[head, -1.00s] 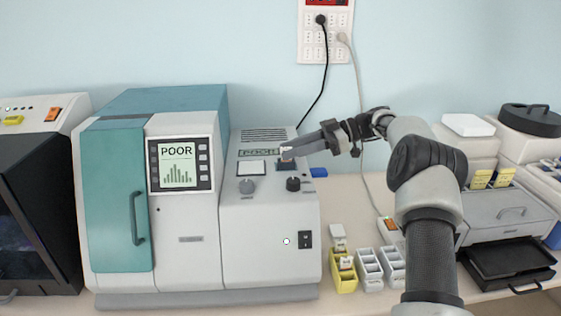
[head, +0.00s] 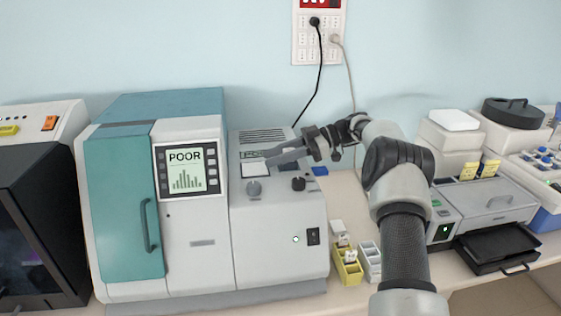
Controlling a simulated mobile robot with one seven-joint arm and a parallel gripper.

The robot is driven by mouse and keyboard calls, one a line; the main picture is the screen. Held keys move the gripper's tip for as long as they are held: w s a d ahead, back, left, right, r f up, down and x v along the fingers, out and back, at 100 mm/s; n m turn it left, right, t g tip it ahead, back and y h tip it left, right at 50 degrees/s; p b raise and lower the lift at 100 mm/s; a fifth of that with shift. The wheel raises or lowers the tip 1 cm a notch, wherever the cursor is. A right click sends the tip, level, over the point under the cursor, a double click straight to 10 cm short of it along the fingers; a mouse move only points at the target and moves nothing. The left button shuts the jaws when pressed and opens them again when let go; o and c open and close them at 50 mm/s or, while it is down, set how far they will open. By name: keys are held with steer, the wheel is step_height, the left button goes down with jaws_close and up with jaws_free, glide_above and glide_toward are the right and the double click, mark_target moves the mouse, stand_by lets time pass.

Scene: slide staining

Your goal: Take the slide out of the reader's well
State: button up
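The reader (head: 265,220) is the grey and teal machine at left centre, and its screen (head: 186,169) reads POOR. My gripper (head: 268,157) is over the reader's sloped top panel, pointing left, in front of the small display (head: 248,155) there. A dark, blue-edged well (head: 289,169) shows just below the fingers. I cannot make out a slide in the well or between the fingertips. The fingers are small and seen side-on, so whether they are open or shut is unclear.
Two knobs (head: 298,184) and a white square (head: 255,169) are on the panel near the gripper. A yellow rack (head: 347,273) and a pale rack (head: 369,262) stand right of the reader. A grey device with a black tray (head: 497,246) is at right.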

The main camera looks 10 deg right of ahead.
steer(key=shift+d, duration=0.15)
steer(key=shift+c, duration=0.5)
jaws_close()
steer(key=shift+r, duration=0.1)
